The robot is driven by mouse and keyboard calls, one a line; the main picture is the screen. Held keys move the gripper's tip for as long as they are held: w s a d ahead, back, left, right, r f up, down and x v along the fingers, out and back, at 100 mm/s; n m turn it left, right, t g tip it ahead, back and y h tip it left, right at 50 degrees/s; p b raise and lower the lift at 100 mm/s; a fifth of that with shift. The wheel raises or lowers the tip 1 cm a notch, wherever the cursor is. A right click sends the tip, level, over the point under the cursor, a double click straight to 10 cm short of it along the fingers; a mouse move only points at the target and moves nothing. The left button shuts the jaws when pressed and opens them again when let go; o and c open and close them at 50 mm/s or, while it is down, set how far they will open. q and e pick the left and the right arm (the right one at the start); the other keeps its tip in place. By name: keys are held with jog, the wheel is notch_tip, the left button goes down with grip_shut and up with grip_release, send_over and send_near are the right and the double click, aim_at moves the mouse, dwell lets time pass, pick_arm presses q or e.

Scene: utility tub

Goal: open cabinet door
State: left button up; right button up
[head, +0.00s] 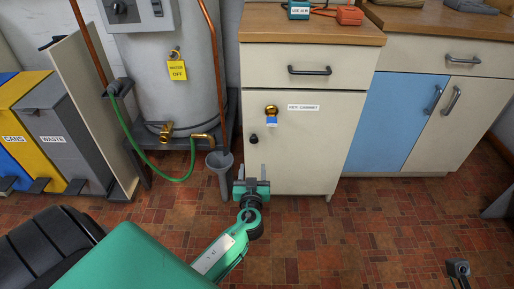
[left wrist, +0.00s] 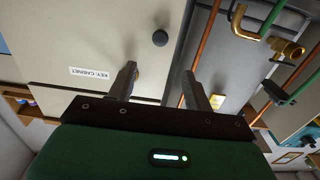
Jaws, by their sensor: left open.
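The cream cabinet door (head: 300,150), labelled KEY CABINET, is shut. It has a small dark round knob (head: 253,139) near its left edge. Above the knob is a brass lock (head: 271,111) with a blue tag. My left gripper (head: 250,170) is open and empty, low before the door's left edge, below the knob. In the left wrist view the knob (left wrist: 160,38) lies beyond the open fingers (left wrist: 160,70), apart from them. The door (left wrist: 80,40) fills the upper left there, and one finger partly hides the brass lock. My right gripper is not clearly seen.
A drawer (head: 310,66) is above the door. A grey funnel pipe (head: 221,172) stands close left of my gripper, near a water tank (head: 180,90) and a green hose (head: 150,163). A blue door (head: 395,115) is to the right. The tiled floor (head: 340,240) in front is clear.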

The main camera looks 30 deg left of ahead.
aim_at(254, 141)
pick_arm(q)
jog(key=b+x, duration=0.1)
jog(key=x, duration=1.2)
jog(key=shift+w, duration=0.2)
jog(key=shift+s, duration=0.1)
grip_shut()
